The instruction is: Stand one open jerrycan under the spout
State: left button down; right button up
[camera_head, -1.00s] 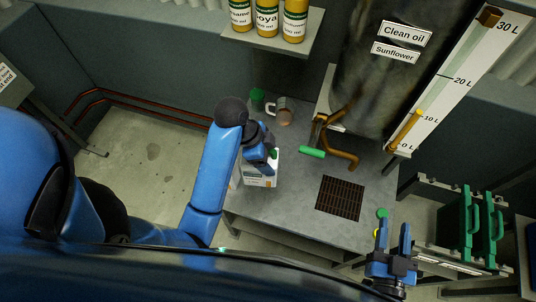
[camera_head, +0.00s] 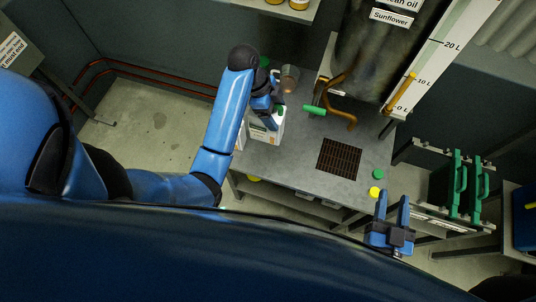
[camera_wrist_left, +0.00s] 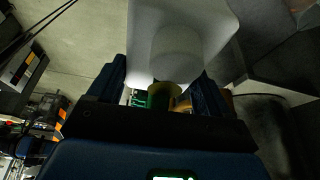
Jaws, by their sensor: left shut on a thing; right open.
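My left gripper (camera_head: 268,106) is shut on a white jerrycan (camera_head: 264,132) with a label, at the left end of the grey table. The jerrycan's pale body also shows large in the left wrist view (camera_wrist_left: 195,25), with a green part (camera_wrist_left: 158,97) between the fingers. I cannot tell whether its base touches the table, or whether its mouth is open. The brown curved spout (camera_head: 350,113) with a green handle (camera_head: 314,110) hangs from the tank (camera_head: 370,58), to the right of the jerrycan. My right gripper (camera_head: 392,208) is open and empty near the table's right front.
A dark floor grate (camera_head: 340,157) is set in the table (camera_head: 300,165) in front of the spout. A green cap (camera_head: 378,174) and a yellow cap (camera_head: 375,191) lie at the right.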

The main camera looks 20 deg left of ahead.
pick_arm(q)
jog(key=f+b, duration=0.2)
jog(key=w+f+b, duration=0.1)
jog(key=f+b, duration=0.1)
jog(key=w+f+b, duration=0.1)
jog(key=f, duration=0.2)
jog(key=shift+a+b, duration=0.1)
jog(key=shift+b, duration=0.3)
jog(key=f, duration=0.2)
jog(key=s+f+p, duration=0.1)
jog(key=f, duration=0.1)
jog(key=shift+s, duration=0.1)
jog(key=f, duration=0.5)
jog(key=shift+w, duration=0.35)
jog(key=shift+f+p, duration=0.4)
jog(key=shift+f, duration=1.7)
pick_arm(e)
jog(key=shift+w+a+f, duration=0.1)
jog(key=shift+w+f, duration=0.15)
jog(key=shift+f, duration=0.55)
jog(key=shift+w+d+f, duration=0.1)
jog(key=shift+w+f, duration=0.1)
jog(key=shift+f, duration=0.55)
jog(key=shift+w+a+f, duration=0.1)
jog(key=shift+w+f, duration=0.15)
jog(key=shift+f, duration=0.55)
pick_arm(q)
jog(key=shift+s+f, duration=0.1)
pick_arm(e)
jog(key=shift+f, duration=0.1)
